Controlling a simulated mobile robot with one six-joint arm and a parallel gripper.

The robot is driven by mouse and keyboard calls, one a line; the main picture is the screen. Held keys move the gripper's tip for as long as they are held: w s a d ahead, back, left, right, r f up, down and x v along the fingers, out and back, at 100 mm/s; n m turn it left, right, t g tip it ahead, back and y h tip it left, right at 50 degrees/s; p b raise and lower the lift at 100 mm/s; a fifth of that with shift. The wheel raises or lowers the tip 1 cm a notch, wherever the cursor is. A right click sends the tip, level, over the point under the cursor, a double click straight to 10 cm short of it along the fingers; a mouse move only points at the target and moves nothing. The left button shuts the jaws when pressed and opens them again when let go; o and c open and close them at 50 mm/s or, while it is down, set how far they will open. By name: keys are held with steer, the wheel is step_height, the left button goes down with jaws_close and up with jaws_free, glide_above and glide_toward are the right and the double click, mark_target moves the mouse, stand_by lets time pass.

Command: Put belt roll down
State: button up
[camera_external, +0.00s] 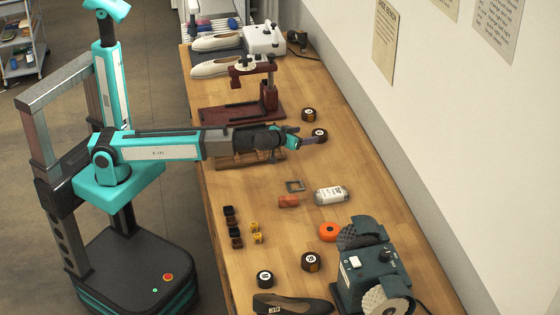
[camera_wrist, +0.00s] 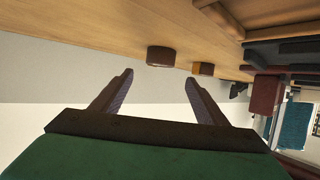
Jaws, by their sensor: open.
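My gripper (camera_external: 314,141) is open and empty at the end of the outstretched arm, low over the wooden table. A dark belt roll with a round label (camera_external: 320,135) is on the table right at the fingertips. In the wrist view the two fingers (camera_wrist: 158,77) are spread, and a brown roll (camera_wrist: 161,56) sits on the table just past their tips, in line with the gap. A second roll (camera_external: 309,114) stands a little behind it and also shows in the wrist view (camera_wrist: 203,69).
A dark red clamp stand (camera_external: 270,100) and a wooden rack (camera_external: 235,161) are close to the arm. Nearer the front are a white-labelled can (camera_external: 331,195), an orange ring (camera_external: 328,231), more rolls (camera_external: 311,262) and a grinder (camera_external: 365,270). The wall borders the right side.

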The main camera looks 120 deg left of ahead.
steer(key=shift+d+r, duration=0.15)
steer(key=shift+d, duration=0.15)
stand_by(0.6)
